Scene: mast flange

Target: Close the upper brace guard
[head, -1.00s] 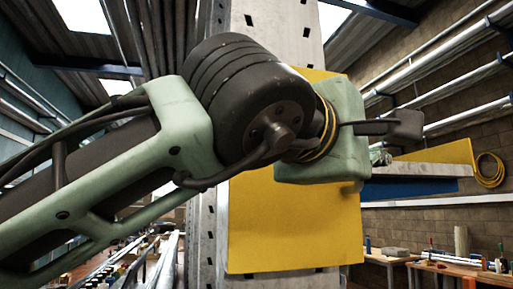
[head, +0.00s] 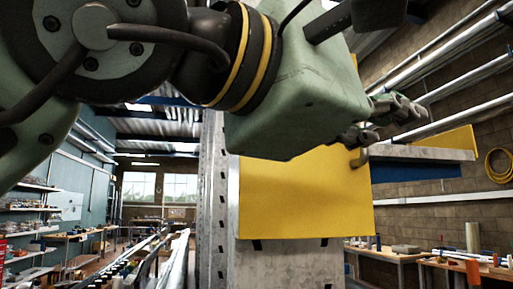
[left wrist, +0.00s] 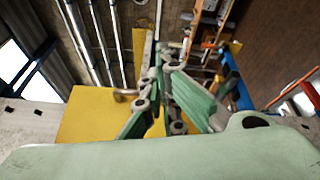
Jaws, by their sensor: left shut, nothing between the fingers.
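A flat yellow panel (head: 300,205), which looks like the guard, stands in front of the grey mast (head: 215,190). My arm covers its upper part. A small grey-brown handle (head: 360,158) shows at its right edge. My left gripper (head: 405,110) is above and to the right of this handle, apart from it in the picture, its fingers shut and empty. The left wrist view shows the shut fingers (left wrist: 160,90) and the yellow panel (left wrist: 85,125) to their left. Whether the fingers touch anything is unclear. My right gripper is not in view.
A grey beam with a blue side (head: 415,172) runs right from behind the panel, with another yellow plate (head: 450,138) behind it. Workbenches (head: 400,255) stand at the lower right. Pipes and a yellow hose coil (head: 498,165) are on the brick wall.

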